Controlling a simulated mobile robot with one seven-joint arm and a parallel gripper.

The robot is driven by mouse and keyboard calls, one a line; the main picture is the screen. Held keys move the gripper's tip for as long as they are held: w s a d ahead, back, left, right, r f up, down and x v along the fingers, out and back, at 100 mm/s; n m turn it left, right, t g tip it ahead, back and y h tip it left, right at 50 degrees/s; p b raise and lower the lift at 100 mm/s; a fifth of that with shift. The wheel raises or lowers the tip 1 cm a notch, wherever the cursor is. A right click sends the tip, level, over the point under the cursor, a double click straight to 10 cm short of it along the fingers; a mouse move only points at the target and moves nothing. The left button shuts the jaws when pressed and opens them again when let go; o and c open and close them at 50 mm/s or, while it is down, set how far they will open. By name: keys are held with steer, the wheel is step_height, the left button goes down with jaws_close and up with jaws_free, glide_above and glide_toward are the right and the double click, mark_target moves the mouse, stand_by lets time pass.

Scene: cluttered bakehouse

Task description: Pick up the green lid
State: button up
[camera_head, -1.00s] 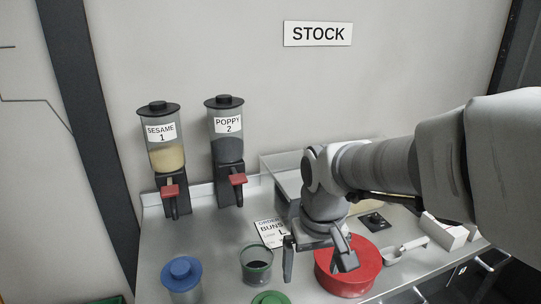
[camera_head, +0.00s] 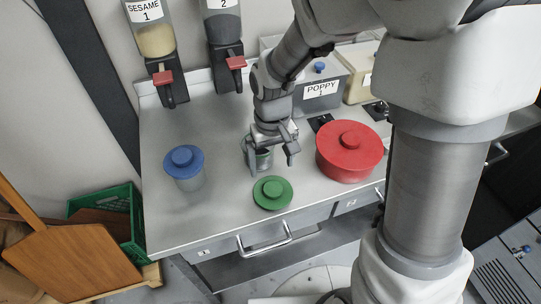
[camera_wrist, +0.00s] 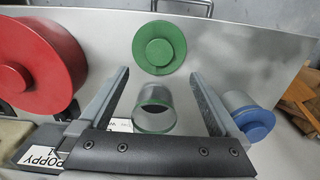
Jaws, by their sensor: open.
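The green lid (camera_head: 272,193) is a flat round disc with a raised knob. It lies on the steel counter near its front edge, and it also shows whole in the wrist view (camera_wrist: 160,47). My gripper (camera_head: 270,155) is open and points down, behind the lid in the head view. In the wrist view the fingers (camera_wrist: 160,75) are spread wide with nothing gripped. An open clear jar with a green rim (camera_wrist: 154,112) appears between the fingers in that view. In the head view the jar (camera_head: 263,160) is partly hidden by the gripper.
A large red lidded tub (camera_head: 348,152) stands right of the lid. A blue-lidded jar (camera_head: 184,164) stands to the left. Two dispensers with red levers and a POPPY bin (camera_head: 320,92) stand behind. Counter is clear between the blue-lidded jar and the green lid.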

mark_target(272, 187)
step_height(272, 187, down, 9)
steer(key=shift+d, duration=0.1)
steer(key=c, duration=1.4)
steer(key=shift+r, duration=0.15)
steer(key=shift+c, duration=0.2)
